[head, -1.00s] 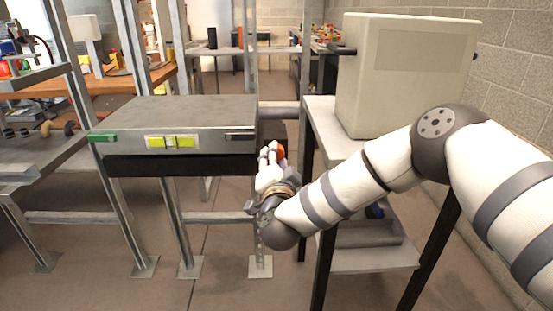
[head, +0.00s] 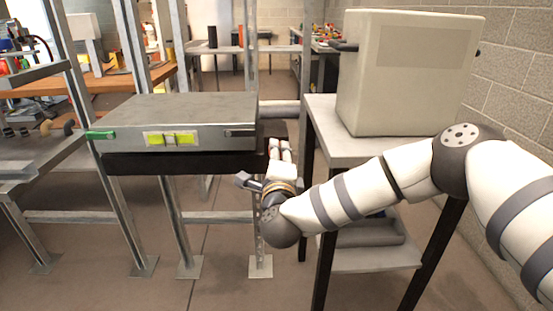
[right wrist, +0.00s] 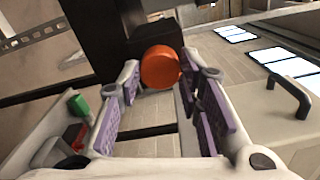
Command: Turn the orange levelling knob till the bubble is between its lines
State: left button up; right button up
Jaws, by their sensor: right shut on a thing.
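The orange levelling knob (right wrist: 160,66) sits between the fingers of my right gripper in the right wrist view. My right gripper (head: 279,146) is shut on it at the right end of the grey metal box (head: 190,106). In the head view the knob is hidden behind the gripper. A yellow-green level vial (head: 170,138) is set in the front face of the box. It has dark marks, but the bubble is too small to tell against its lines. My left gripper is not in view.
A green tab (head: 100,135) sticks out at the box's left end. A dark handle (head: 240,132) is on its front right. A shelf stand (head: 350,150) with a large cream box (head: 405,80) stands close on the right. The floor in front is clear.

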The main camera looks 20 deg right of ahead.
jog(key=shift+m+b, duration=0.55)
jog(key=shift+m, duration=1.55)
jog(key=o, duration=1.2)
jog(key=shift+c, duration=0.2)
jog(key=v, duration=1.2)
jog(key=shift+a, duration=0.1)
